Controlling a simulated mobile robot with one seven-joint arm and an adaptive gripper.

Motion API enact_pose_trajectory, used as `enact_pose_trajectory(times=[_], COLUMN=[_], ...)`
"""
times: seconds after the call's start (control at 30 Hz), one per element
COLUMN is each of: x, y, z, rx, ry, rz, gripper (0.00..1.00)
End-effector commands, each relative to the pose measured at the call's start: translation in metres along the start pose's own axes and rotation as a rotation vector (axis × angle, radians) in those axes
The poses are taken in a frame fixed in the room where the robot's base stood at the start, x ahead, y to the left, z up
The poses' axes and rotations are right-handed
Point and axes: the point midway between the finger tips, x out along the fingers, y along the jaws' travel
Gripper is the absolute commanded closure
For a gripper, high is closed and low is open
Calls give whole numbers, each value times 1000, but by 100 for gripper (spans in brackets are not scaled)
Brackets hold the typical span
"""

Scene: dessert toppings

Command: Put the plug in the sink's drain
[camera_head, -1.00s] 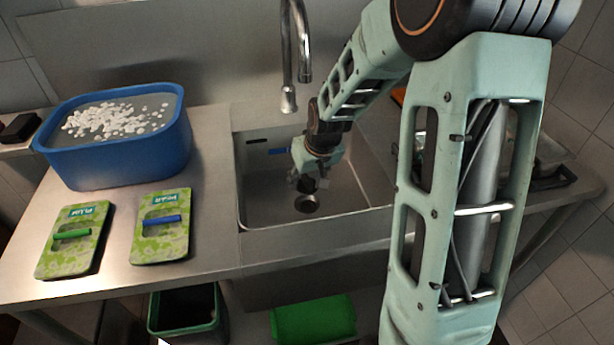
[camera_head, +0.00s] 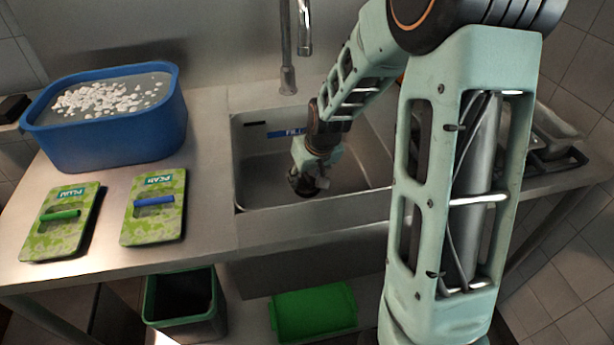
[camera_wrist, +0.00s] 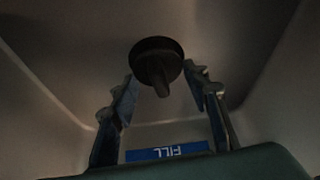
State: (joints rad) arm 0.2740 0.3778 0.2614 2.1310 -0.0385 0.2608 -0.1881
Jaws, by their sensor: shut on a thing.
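The steel sink (camera_head: 262,185) has its basin at the centre of the head view. My gripper (camera_head: 306,187) points down low inside the basin, over the drain area, and hides the drain. In the wrist view the plug (camera_wrist: 156,65) is a dark round disc with a short stem.
A blue "FILL" label (camera_wrist: 167,152) is on the basin wall. The faucet (camera_head: 304,40) stands behind the sink. A green-rimmed bin (camera_head: 185,318) is below.

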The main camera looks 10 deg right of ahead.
Motion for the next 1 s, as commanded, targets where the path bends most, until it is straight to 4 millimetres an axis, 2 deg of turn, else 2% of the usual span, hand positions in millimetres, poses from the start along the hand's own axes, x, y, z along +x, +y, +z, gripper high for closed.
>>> enact_pose_trajectory(times=[1.0], x=[9], y=[0], z=[4], rx=[0], ry=[0], rz=[0], gripper=[81])
